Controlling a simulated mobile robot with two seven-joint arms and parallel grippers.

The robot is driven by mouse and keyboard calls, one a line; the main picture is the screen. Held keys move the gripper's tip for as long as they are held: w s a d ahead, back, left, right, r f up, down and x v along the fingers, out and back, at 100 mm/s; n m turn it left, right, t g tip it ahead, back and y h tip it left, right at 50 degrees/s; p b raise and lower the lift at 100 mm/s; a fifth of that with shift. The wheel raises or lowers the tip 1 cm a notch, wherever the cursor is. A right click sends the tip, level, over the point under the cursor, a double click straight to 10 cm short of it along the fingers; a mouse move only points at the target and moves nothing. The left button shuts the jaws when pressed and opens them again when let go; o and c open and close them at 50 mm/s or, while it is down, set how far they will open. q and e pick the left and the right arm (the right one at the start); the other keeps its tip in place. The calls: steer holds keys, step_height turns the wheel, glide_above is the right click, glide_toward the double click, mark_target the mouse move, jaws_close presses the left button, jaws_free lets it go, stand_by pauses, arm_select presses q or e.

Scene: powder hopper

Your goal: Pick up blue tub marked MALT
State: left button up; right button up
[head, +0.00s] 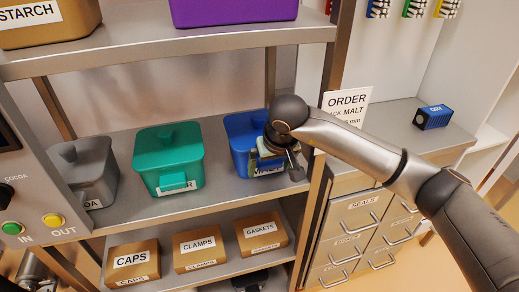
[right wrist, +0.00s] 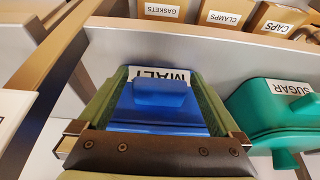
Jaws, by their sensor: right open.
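The blue tub (head: 240,132) stands on the middle shelf at its right end, partly hidden behind my right gripper (head: 272,160). In the right wrist view the blue tub (right wrist: 160,105) shows a lid with a raised block handle, and its white label reads MALT, upside down. My right gripper (right wrist: 160,82) is open, with one green-padded finger along each side of the tub. I cannot tell whether the pads touch it. The tub looks upright on the shelf. My left gripper is not in view.
A teal SUGAR tub (head: 168,160) stands left of the blue tub, then a grey tub (head: 90,175). A shelf post (head: 318,190) rises close on the right. Purple (head: 235,10) and STARCH (head: 45,25) tubs sit above; CAPS, CLAMPS and GASKETS boxes (head: 198,252) sit below.

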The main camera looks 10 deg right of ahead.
steer(key=shift+f, duration=0.1)
steer(key=c, duration=1.5)
steer(key=shift+w, duration=0.1)
steer(key=shift+c, duration=0.3)
steer(key=shift+r, duration=0.2)
